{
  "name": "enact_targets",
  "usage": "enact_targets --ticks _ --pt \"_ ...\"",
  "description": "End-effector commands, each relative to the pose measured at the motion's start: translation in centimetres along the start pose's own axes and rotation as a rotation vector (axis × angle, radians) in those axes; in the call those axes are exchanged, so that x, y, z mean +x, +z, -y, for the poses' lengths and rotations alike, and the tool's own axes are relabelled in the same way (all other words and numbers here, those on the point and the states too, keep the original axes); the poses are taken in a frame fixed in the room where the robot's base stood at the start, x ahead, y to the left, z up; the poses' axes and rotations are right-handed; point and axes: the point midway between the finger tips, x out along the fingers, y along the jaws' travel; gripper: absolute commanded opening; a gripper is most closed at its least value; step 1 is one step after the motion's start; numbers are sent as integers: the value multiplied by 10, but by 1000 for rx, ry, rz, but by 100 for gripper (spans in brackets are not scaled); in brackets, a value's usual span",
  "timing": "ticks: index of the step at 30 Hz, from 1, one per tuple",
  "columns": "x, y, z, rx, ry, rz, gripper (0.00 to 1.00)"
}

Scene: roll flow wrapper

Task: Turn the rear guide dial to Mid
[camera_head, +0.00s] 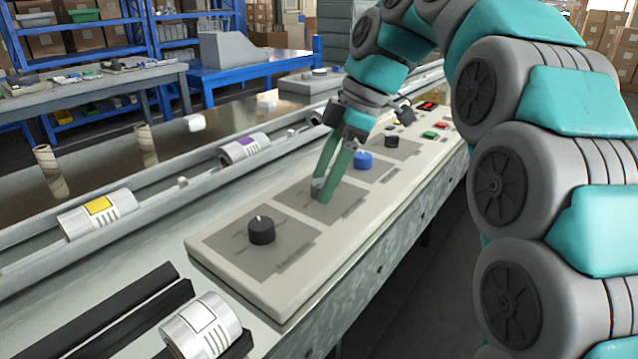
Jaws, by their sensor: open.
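A long beige control panel (300,262) carries a row of dials on grey plates. A black dial (262,231) with a light pointer mark is nearest. A blue dial (363,160) and another black dial (391,141) sit farther along. My gripper (323,190) points down at the plate between the nearest black dial and the blue dial, fingers open. A small grey thing, perhaps a dial, shows at the fingertips; the fingers mostly hide it, and I cannot tell whether they touch it. The plate lettering is too small to read, so I cannot tell which dial is the rear guide dial.
Green and red buttons (442,125) are at the panel's far end. Rolls with yellow (97,207) and purple (245,150) labels lie along the machine left of the panel. Another roll (202,328) lies at the front by black bars (120,318). The nearest dial has clear space around it.

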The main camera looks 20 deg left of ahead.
Motion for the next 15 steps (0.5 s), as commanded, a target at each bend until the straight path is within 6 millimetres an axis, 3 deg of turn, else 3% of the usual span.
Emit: enact_targets --ticks 10,15 --pt "1 2 -3 0 -1 0 76" --pt "1 2 -2 0 -1 0 57"
